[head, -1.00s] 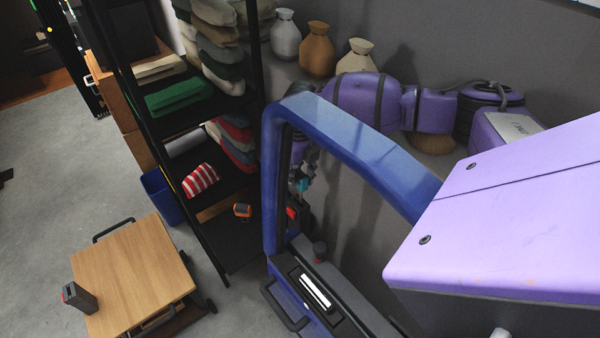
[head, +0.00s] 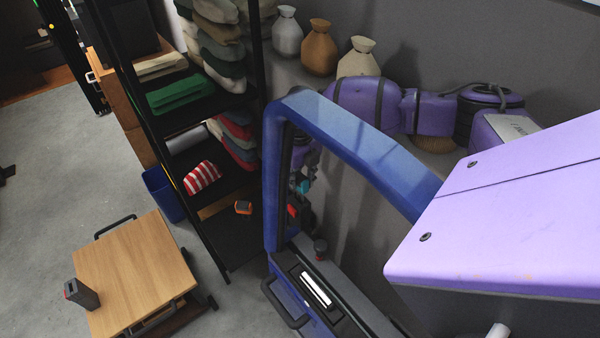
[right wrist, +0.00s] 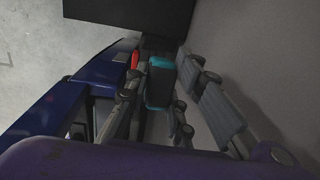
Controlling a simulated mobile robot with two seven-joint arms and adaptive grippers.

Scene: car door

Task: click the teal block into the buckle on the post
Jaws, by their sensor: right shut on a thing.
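The teal block (head: 303,187) shows in the head view through the blue door's window opening. My right gripper (head: 301,183) is shut on it, partly hidden by the door frame. In the right wrist view the teal block (right wrist: 160,83) sits between the fingers of my right gripper (right wrist: 158,88). A red part (right wrist: 135,60), likely the buckle, is just left of the block's far end; it also shows in the head view (head: 292,210), just below the block. I cannot tell whether block and buckle touch. The post is dark and hard to make out. My left gripper is out of view.
The blue car door (head: 350,140) frames the right arm's reach, its upright close left of the gripper. A black shelf (head: 232,245) with folded cloths stands behind it. A wooden-topped cart (head: 135,270) carrying a dark device (head: 82,294) stands at left. Grey floor is open around it.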

